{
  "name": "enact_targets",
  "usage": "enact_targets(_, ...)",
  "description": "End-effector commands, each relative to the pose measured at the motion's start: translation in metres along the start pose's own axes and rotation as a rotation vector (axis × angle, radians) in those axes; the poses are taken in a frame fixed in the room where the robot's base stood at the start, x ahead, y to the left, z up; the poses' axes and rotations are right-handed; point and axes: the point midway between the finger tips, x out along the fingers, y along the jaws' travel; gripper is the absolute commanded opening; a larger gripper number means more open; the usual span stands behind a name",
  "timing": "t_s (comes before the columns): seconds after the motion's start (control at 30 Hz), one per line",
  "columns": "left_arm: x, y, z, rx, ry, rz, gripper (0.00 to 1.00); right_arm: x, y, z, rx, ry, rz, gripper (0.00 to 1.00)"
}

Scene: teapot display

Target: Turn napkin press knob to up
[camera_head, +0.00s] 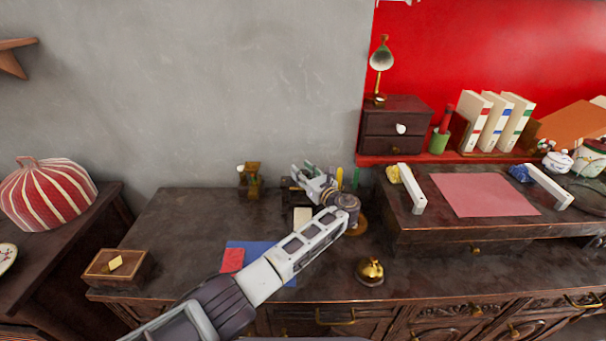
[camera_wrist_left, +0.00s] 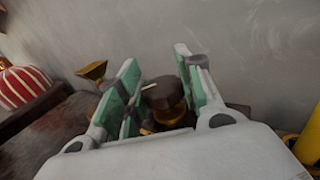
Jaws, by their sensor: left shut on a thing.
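The napkin press knob (camera_wrist_left: 165,97) shows in the left wrist view as a dark, round-topped knob with a pale pointer line and a brass-coloured collar below. The line points to the left of that picture. My left gripper (camera_wrist_left: 155,78) has its green-padded fingers on either side of the knob and is shut on it. In the head view my left gripper (camera_head: 309,178) is at the back of the dark counter, near the wall. It hides the knob and most of the press there. My right gripper is not in view.
A small brass and wood object (camera_head: 250,180) stands left of the gripper. A brass bell (camera_head: 370,271) is in front, right of my arm. A raised dark shelf (camera_head: 460,231) bounds the right side.

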Motion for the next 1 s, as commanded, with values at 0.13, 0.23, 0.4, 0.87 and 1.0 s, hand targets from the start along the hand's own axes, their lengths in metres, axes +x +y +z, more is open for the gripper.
enact_targets(0.13,0.0,0.0002,-0.0012,0.001,0.002,0.005,0.12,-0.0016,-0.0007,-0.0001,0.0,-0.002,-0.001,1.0)
enact_targets(0.23,0.0,0.0003,-0.0011,0.0,0.002,0.006,0.12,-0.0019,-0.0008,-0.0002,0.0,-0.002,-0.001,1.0)
enact_targets(0.4,0.0,0.0002,-0.001,0.0,0.002,0.006,0.12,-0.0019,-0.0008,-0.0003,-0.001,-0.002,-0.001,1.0)
enact_targets(0.87,0.0001,0.0001,-0.0001,0.0,0.0,0.005,0.58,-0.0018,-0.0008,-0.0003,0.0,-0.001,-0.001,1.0)
enact_targets(1.0,-0.001,0.0,-0.0001,0.0,0.0,0.005,0.58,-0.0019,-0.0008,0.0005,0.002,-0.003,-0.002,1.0)
